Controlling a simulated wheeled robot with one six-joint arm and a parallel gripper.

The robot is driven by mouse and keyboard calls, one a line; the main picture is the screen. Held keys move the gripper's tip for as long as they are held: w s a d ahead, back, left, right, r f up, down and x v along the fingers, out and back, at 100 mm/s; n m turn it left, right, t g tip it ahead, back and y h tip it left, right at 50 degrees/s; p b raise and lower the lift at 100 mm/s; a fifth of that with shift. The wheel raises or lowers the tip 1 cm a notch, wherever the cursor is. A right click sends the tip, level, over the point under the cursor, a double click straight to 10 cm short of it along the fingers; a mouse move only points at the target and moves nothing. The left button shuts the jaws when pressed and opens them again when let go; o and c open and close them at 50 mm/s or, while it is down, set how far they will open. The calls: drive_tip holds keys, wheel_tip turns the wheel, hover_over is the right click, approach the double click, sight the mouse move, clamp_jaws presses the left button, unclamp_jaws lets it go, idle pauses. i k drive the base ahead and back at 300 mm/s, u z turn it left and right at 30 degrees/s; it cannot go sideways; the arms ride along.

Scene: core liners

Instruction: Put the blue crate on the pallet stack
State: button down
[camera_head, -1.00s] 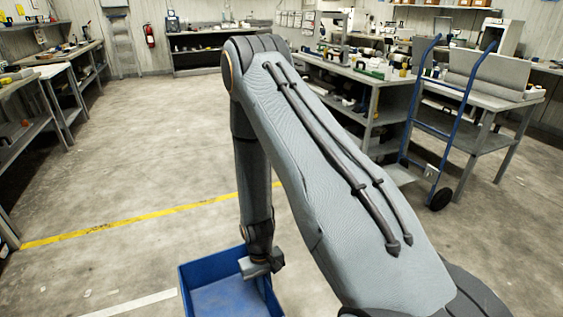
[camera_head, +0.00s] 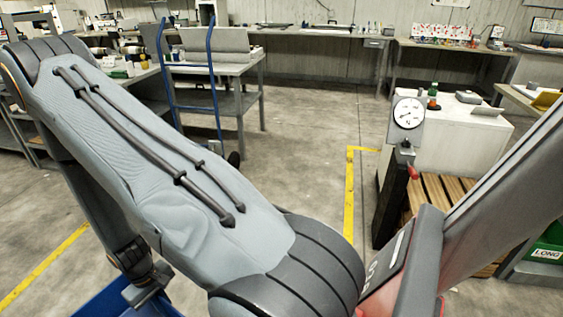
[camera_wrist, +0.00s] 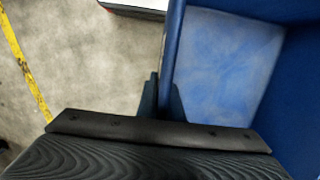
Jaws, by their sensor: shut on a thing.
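The blue crate (camera_head: 100,303) shows at the bottom left of the head view, mostly cut off by the frame and hidden by my arm. My gripper (camera_head: 148,284) is at its rim. In the wrist view my gripper (camera_wrist: 163,100) is shut on the crate's wall, one finger each side; the crate's blue inside (camera_wrist: 222,65) lies to the right and looks empty. Wooden slats (camera_head: 445,190), which look like the pallet stack, show at the right of the head view, partly hidden by the scale post and a grey part in front.
A dial scale (camera_head: 408,113) on a dark post stands beside a white cabinet (camera_head: 460,135). A blue hand truck (camera_head: 215,85) stands by a bench at left. A green bin (camera_head: 545,253) is at far right. Floor in the middle is clear, with yellow lines (camera_head: 349,205).

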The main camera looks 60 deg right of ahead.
sight(459, 195)
drive_tip(key=z, duration=3.05)
